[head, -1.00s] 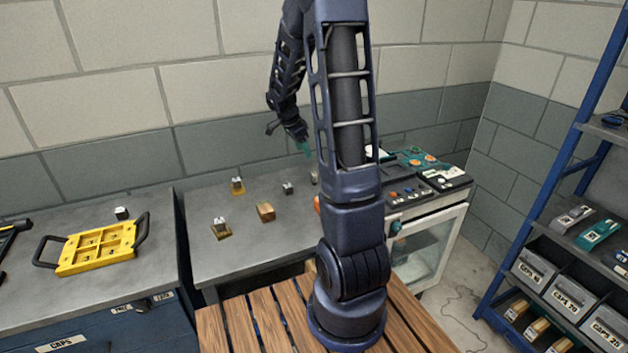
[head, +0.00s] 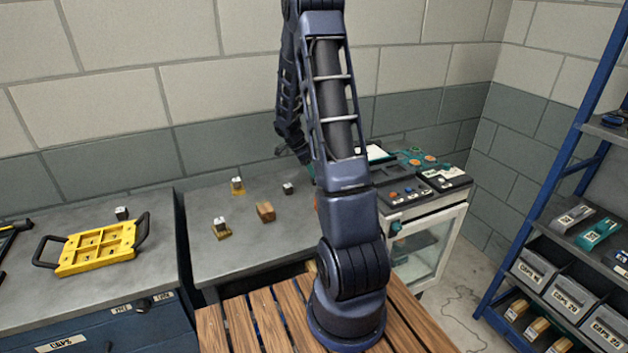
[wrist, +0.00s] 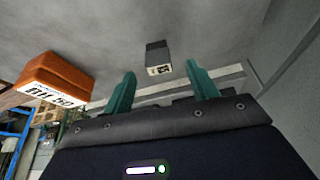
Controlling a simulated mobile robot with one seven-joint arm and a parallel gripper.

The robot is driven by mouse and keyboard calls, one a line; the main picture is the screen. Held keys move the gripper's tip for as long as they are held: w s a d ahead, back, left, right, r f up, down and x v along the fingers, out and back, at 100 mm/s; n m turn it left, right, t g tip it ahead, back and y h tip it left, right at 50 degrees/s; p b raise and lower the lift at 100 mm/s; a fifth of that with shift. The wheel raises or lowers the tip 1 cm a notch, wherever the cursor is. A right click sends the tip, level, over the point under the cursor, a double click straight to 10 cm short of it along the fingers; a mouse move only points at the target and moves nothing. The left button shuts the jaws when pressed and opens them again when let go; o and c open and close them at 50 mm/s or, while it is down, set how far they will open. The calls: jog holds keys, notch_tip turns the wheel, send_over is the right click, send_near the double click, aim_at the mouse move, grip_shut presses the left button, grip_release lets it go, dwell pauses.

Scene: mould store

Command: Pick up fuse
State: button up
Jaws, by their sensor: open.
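No item is plainly marked as the fuse, so I cannot tell which it is. In the wrist view a small grey block (wrist: 157,52) with a printed pale end lies beyond my gripper (wrist: 160,76), in line with the gap between the teal fingers. The fingers are apart, with nothing between them. An orange block (wrist: 57,78) with a white printed label is to the left of the fingers. In the head view a small dark block (head: 288,188) sits on the grey bench. My gripper is mostly hidden behind my arm there.
A machine (head: 430,190) stands right. A yellow tray (head: 97,247) is left. The wall is close behind.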

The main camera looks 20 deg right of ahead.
jog(key=x, duration=0.4)
jog(key=shift+s+d+f, duration=0.1)
jog(key=shift+d+f, duration=0.1)
jog(key=shift+f, duration=0.15)
jog(key=c, duration=1.1)
